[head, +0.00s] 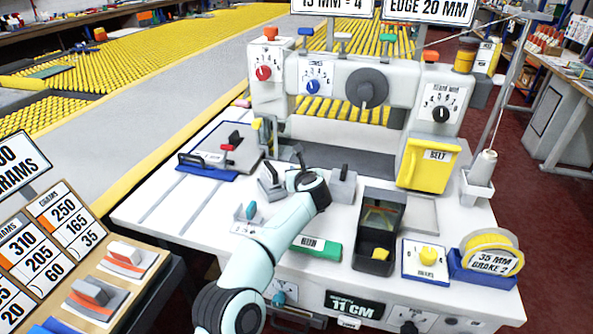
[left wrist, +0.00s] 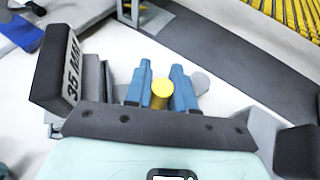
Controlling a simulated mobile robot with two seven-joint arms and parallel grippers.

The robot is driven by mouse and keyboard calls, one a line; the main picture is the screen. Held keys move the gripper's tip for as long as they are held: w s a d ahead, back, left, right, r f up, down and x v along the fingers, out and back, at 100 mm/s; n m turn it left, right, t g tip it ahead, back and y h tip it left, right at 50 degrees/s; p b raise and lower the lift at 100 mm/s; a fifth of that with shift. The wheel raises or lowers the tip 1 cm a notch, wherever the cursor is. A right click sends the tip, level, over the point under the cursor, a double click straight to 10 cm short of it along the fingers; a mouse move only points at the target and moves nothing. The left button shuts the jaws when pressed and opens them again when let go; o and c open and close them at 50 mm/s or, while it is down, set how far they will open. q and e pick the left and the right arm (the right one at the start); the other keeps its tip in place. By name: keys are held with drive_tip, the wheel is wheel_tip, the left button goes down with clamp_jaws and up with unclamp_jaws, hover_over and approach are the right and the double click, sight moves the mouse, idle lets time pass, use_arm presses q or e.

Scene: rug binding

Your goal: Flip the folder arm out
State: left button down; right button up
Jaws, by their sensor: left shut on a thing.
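My left gripper (head: 306,180) reaches over the white machine table, just in front of the sewing head's bed. In the left wrist view its two blue fingers (left wrist: 161,88) are closed on a round yellow knob (left wrist: 160,92). The knob seems to belong to the folder arm, whose body is mostly hidden behind my gripper. A dark block marked 35 MM (left wrist: 62,72) stands just left of the fingers in the wrist view. My right gripper is not in view.
Grey blocks with dark levers stand left (head: 270,186) and right (head: 342,186) of my gripper. A dark bin (head: 380,205), a yellow BELT box (head: 428,165) and a green RUN bar (head: 316,248) are to the right. The table's left side has free room.

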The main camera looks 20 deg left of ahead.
use_arm(q)
drive_tip(key=shift+s+d+f, duration=0.15)
drive_tip(key=shift+s+d, duration=0.05)
drive_tip(key=shift+d, duration=0.2)
idle(0.4)
drive_tip(key=c, duration=1.1)
unclamp_jaws()
drive_tip(key=shift+o, duration=0.2)
drive_tip(key=shift+s, duration=0.1)
drive_tip(key=shift+s+d+r, duration=0.35)
drive_tip(key=shift+s+r, duration=0.1)
drive_tip(key=v, duration=1.2)
drive_tip(key=shift+s+a, duration=0.1)
